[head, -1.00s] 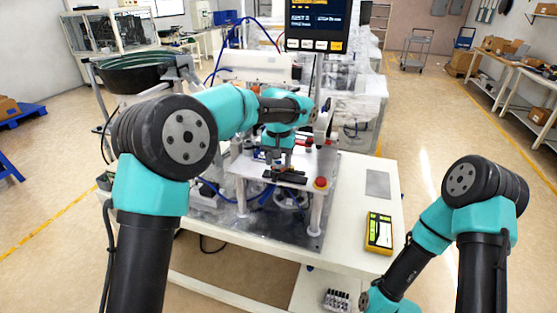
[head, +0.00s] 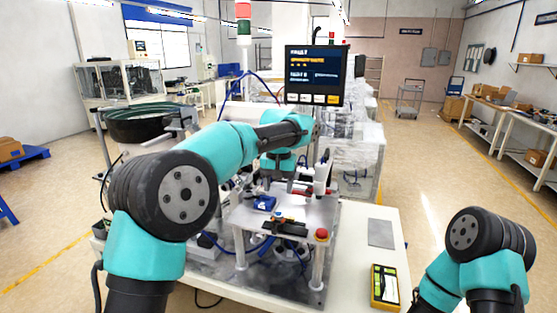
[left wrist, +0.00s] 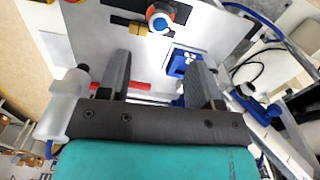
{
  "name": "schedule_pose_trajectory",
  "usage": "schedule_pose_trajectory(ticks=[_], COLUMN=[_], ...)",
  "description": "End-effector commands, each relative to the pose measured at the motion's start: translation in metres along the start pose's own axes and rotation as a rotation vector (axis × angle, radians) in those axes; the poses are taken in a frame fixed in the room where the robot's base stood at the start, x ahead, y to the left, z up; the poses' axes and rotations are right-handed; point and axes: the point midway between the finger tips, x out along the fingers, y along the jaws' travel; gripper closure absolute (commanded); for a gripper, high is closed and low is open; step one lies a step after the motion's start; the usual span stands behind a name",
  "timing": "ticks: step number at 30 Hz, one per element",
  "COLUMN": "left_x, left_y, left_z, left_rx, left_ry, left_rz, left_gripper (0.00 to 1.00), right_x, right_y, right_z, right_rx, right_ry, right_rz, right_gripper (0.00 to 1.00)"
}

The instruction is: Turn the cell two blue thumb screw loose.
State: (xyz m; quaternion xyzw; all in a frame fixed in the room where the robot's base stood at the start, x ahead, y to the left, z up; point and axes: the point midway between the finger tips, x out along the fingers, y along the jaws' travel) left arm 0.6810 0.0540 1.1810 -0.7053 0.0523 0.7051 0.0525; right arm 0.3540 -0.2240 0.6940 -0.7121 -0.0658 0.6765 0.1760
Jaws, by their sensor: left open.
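My left gripper (head: 277,182) is above the back of the raised white plate (head: 243,222). In the left wrist view its two dark fingers (left wrist: 158,62) are spread, with nothing between them. A round knob with orange and blue parts (left wrist: 160,18) lies ahead of the fingertips, apart from them; it also shows small in the head view (head: 280,216). A blue block with white marks (left wrist: 185,62) lies close to one fingertip; it also shows in the head view (head: 264,202). I cannot tell for certain which blue part is the cell two thumb screw. My right gripper is out of view.
A black bar (head: 288,229) lies on the plate near a red button (head: 321,235). A display (head: 316,75) stands behind, and a feeder bowl (head: 150,123) at the left. A yellow meter (head: 385,287) lies on the table's right front. The right table top is mostly clear.

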Motion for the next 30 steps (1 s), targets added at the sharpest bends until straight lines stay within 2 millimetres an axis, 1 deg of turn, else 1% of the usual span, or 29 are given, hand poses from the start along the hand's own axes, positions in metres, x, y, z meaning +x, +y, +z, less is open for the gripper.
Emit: schedule_pose_trajectory(ticks=[1, 3, 9, 15, 20, 30], left_x=[-0.011, -0.024, -0.058, -0.079, -0.085, -0.086], left_y=[0.001, 0.000, 0.000, 0.000, 0.000, 0.000], left_z=[-0.001, -0.001, -0.001, -0.001, 0.000, 0.001], left_rx=[0.000, -0.001, 0.000, -0.001, -0.001, 0.003], left_ry=[0.004, 0.004, 0.002, 0.002, 0.000, 0.002], left_rz=[0.001, 0.001, 0.001, 0.001, 0.000, 0.003], left_gripper=[0.41, 0.41, 0.41, 0.41, 0.41, 0.41], right_x=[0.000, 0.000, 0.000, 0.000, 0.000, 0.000], right_y=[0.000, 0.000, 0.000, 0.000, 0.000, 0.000], right_z=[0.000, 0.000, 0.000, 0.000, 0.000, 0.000], right_rx=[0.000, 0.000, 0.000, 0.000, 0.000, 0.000], right_ry=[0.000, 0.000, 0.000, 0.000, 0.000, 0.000], right_rz=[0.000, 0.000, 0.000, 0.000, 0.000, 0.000], right_gripper=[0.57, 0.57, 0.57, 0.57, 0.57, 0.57])
